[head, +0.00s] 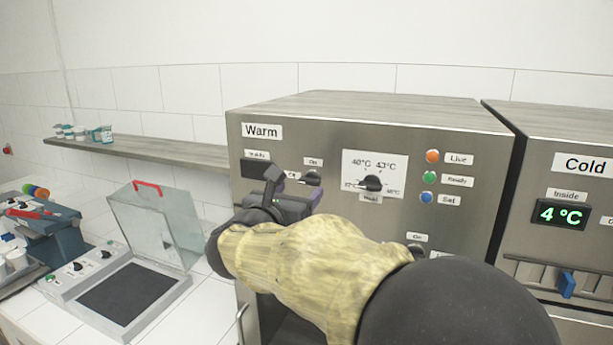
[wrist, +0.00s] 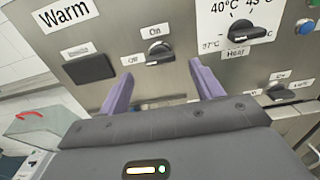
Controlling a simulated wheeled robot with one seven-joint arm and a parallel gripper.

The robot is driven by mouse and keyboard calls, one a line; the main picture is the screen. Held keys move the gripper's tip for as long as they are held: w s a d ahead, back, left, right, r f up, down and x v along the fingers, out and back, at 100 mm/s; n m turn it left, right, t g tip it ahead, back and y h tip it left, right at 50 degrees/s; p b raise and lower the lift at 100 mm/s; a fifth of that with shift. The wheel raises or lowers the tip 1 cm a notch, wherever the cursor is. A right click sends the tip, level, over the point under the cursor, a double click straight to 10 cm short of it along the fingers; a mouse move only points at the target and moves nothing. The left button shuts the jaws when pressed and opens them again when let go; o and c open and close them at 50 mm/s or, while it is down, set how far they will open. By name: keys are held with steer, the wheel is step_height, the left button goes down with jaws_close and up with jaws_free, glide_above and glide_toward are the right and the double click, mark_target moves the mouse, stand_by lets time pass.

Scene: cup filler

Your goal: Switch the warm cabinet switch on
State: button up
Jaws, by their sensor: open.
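The warm cabinet (head: 400,112) has a metal front with a "Warm" label. Its switch (wrist: 160,53) is a dark rotary knob between an "On" label above and an "Off" label to its left. The knob also shows in the head view (head: 312,178), just beyond my gripper. My gripper (wrist: 165,82) is open with two purple fingers. In the wrist view the knob lies between and a little beyond the fingertips, apparently not gripped. In the head view my arm hides part of the panel, and the fingertips are partly hidden.
A heat dial (wrist: 238,32) sits right of the switch, and a dark display (wrist: 90,69) to its left. Coloured lamps (head: 430,177) are further right. The cold cabinet (head: 560,135) stands beside the warm one. A device with a clear lid (head: 160,225) stands at left below a shelf (head: 150,150).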

mark_target(307, 182)
steer(key=p+x, duration=0.1)
steer(key=x, duration=0.4)
steer(key=shift+w+d+p, duration=0.1)
steer(key=shift+w+p, duration=0.2)
steer(key=shift+w, duration=0.05)
steer(key=c, duration=1)
